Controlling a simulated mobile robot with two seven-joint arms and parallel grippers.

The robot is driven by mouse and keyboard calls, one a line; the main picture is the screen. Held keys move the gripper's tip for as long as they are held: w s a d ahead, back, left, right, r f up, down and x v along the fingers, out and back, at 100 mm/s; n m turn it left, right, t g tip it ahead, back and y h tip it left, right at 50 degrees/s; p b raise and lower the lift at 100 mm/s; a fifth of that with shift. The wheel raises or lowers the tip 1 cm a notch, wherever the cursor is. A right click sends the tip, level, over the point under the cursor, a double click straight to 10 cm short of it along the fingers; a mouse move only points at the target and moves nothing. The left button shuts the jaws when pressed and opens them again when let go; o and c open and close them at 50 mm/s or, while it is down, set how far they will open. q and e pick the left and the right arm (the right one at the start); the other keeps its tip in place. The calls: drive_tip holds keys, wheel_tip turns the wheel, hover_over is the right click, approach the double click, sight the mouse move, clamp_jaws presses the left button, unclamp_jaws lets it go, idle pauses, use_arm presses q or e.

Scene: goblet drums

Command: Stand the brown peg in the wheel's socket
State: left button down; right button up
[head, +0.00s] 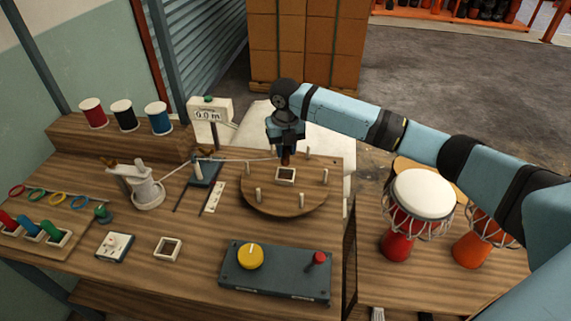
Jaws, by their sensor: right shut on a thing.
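My right gripper (286,150) reaches in from the right and points down over the wheel. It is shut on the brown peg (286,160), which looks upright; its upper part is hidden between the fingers. The wheel (271,191) is a round wooden disc with several short pale pegs around its rim. Its socket (285,181), a small white square frame, sits near the middle. The peg's lower end shows right at the socket's far edge; I cannot tell whether it is above the socket or entering it. My left gripper is not in view.
A grey control box (287,275) with a yellow knob and red lever stands in front of the wheel. A white winder (148,192) and a display stand (209,110) are to the left. Drums (421,194) stand on the right. Another empty square frame (168,257) lies front left.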

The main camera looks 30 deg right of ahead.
sight(286, 164)
wheel_tip(286, 164, down, 6)
idle(0.5)
drive_tip(key=o, duration=0.9)
drive_tip(key=shift+f, duration=0.1)
wheel_tip(286, 164, up, 12)
drive_tip(key=shift+r, duration=0.2)
drive_tip(key=shift+f, duration=0.1)
